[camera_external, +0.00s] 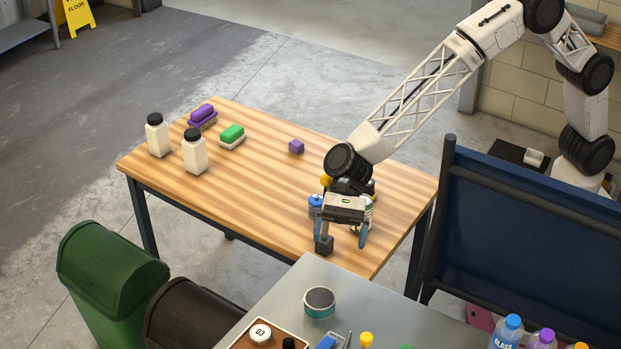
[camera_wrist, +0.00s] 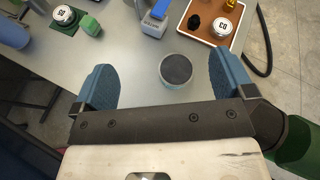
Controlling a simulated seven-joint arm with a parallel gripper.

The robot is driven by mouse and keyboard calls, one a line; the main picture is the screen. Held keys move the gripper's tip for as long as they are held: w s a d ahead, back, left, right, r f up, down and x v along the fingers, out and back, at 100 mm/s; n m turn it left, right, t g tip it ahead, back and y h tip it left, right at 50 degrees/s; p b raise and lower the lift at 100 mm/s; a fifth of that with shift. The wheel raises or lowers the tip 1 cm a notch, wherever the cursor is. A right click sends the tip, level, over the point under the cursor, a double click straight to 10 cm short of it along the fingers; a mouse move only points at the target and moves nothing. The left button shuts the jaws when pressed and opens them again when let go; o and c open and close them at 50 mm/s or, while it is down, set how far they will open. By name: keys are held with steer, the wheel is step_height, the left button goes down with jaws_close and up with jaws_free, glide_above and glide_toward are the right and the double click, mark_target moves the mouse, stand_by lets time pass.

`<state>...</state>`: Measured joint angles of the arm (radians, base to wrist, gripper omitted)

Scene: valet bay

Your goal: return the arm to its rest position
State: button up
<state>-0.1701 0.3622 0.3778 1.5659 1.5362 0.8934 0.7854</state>
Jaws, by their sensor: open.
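My gripper (camera_external: 341,240) is over the near right end of the wooden table (camera_external: 270,215), pointing down, with its blue fingers apart and nothing seen between them. A small dark cube (camera_external: 324,246) shows right by its left finger; I cannot tell whether they touch. A blue-topped can (camera_external: 315,203) and another can (camera_external: 368,205) stand just behind the gripper, partly hidden by it. In the wrist view the gripper (camera_wrist: 163,66) is wide open, and a round teal tin (camera_wrist: 176,88) with a dark top shows beyond the fingers on the grey table (camera_wrist: 140,48).
A dark blue panel (camera_external: 530,220) rises at right. The grey table in front holds a brown tray (camera_external: 241,345) and bottles (camera_external: 508,332).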

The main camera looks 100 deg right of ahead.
steer(key=s+d+r+n+h, duration=0.2)
steer(key=s+d+r+n, duration=0.25)
steer(key=s+r, duration=0.4)
steer(key=s+d+r+n+g+h, duration=0.1)
steer(key=s+d+r+n, duration=0.35)
steer(key=s, duration=0.65)
steer(key=s+d+r+n+h, duration=0.2)
steer(key=s+d+r, duration=0.3)
steer(key=s+r, duration=0.45)
steer(key=s+d+n+t+h, duration=0.1)
steer(key=s+d+n+h, duration=0.3)
steer(key=s, duration=0.8)
steer(key=s+d+r+n+h, duration=0.1)
steer(key=s+d+n, duration=0.1)
steer(key=s+d, duration=0.65)
steer(key=s+d+n+t+h, duration=0.1)
steer(key=s+d+n+h, duration=0.15)
steer(key=s, duration=1.15)
step_height(320, 180, down, 9)
steer(key=d+g, duration=0.1)
steer(key=g, duration=0.1)
steer(key=shift+w+g, duration=0.4)
steer(key=shift+w, duration=0.05)
